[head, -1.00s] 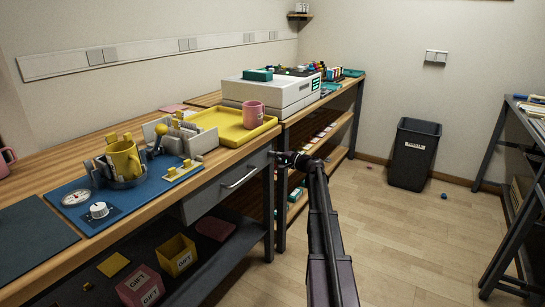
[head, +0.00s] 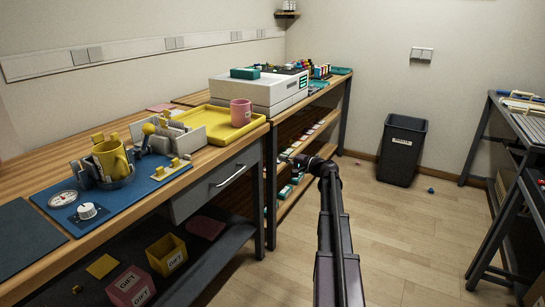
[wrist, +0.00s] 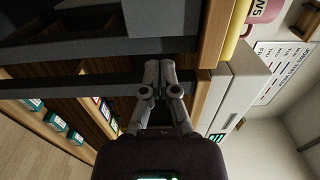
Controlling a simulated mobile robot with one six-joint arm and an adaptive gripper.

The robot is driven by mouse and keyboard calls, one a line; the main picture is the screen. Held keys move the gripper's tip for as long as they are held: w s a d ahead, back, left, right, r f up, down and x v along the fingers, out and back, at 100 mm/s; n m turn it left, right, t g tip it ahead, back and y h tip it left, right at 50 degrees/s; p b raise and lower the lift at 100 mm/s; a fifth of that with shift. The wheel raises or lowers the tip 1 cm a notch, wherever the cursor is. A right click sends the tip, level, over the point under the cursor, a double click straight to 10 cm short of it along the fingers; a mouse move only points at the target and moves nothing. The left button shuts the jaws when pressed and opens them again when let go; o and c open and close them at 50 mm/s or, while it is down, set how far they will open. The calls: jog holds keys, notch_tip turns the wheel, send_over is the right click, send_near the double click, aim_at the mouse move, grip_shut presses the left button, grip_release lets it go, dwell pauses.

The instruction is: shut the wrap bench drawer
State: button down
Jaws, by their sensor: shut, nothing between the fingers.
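The wrap bench drawer (head: 215,190) is a grey front with a pale bar handle (head: 230,175), under the right end of the wooden bench (head: 190,178) in the head view. Its front sits close under the bench edge and no drawer inside shows; I cannot tell whether a small gap remains. My gripper (head: 286,158) is shut and empty, to the right of the drawer and past the bench's right front leg, apart from the handle. In the wrist view my gripper's closed fingertips (wrist: 160,66) point toward a dark gap beside the bench's wooden edge (wrist: 212,35).
A yellow tray (head: 215,133) with a pink mug (head: 240,113) stands above the drawer. A blue mat (head: 125,200) holds a yellow mug in a press. Gift boxes lie on the lower shelf.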

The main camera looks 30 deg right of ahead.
jog(key=shift+v, duration=1.85)
jog(key=s+a+f+n+g, duration=0.2)
jog(key=a+f+g, duration=0.15)
jog(key=a, duration=0.65)
jog(key=s+a+f+n+g+p, duration=0.1)
jog(key=s+a+f+n+g, duration=0.2)
jog(key=a, duration=0.6)
jog(key=s+a+f+n+g, duration=0.1)
jog(key=a+f+n+g, duration=0.2)
jog(key=a, duration=0.7)
jog(key=s+a+f+n+g+h+p, duration=0.1)
jog(key=s+a+f+n+g+h, duration=0.2)
jog(key=s+a, duration=0.5)
jog(key=s+a+f+n+g+h+p, duration=0.1)
jog(key=s+a+f+g+h, duration=0.2)
jog(key=s+a+h, duration=0.5)
notch_tip(320, 180, up, 37)
jog(key=s+d+y+p, duration=0.1)
jog(key=d+y+p, duration=0.1)
jog(key=p, duration=3.5)
jog(key=shift+s+d, duration=0.4)
jog(key=shift+d, duration=0.1)
